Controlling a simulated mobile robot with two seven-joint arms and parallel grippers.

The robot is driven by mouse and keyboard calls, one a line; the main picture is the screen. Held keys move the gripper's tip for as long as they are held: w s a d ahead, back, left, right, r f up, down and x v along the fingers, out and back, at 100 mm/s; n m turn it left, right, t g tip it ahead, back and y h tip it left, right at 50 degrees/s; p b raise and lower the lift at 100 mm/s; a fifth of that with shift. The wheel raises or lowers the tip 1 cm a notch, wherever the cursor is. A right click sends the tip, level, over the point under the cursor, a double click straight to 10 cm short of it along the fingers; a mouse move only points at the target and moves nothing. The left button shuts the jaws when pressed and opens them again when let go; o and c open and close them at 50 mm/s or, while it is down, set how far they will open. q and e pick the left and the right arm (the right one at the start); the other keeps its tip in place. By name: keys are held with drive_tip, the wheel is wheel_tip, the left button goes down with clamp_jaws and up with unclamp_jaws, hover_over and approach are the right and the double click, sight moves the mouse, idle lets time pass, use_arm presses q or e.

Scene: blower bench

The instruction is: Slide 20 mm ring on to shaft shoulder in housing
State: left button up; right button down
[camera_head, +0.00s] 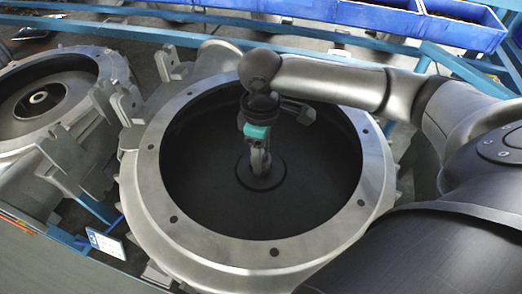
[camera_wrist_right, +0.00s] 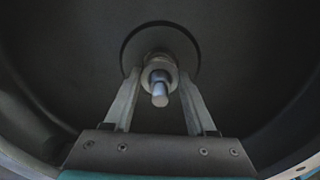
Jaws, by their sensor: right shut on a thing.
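The housing (camera_head: 145,205) is a large round metal casing with a bolted rim and a deep dark bowl. My right gripper (camera_head: 258,165) reaches down into its middle, over the round hub opening. In the right wrist view, the shaft (camera_wrist_right: 160,92) points out towards the camera, with a bright stepped end. A grey ring (camera_wrist_right: 157,63) sits around the shaft, between the two fingertips of my right gripper (camera_wrist_right: 159,76), which is shut on it. Whether the ring touches the shaft shoulder cannot be told. In the head view the gripper hides the ring and shaft. My left gripper is out of view.
A second round housing (camera_head: 75,75) stands at the left, with a hub in its middle. Blue bins (camera_head: 380,17) line the back behind a blue rail. A small white label (camera_head: 106,243) is at the lower left. The bowl wall surrounds my right gripper.

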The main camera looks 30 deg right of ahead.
drive_tip(key=shift+f, duration=1)
idle(0.8)
drive_tip(key=shift+c, duration=0.7)
unclamp_jaws()
drive_tip(key=shift+r, duration=0.1)
wheel_tip(320, 180, up, 15)
drive_tip(key=p, duration=0.1)
drive_tip(key=shift+s+a, duration=0.1)
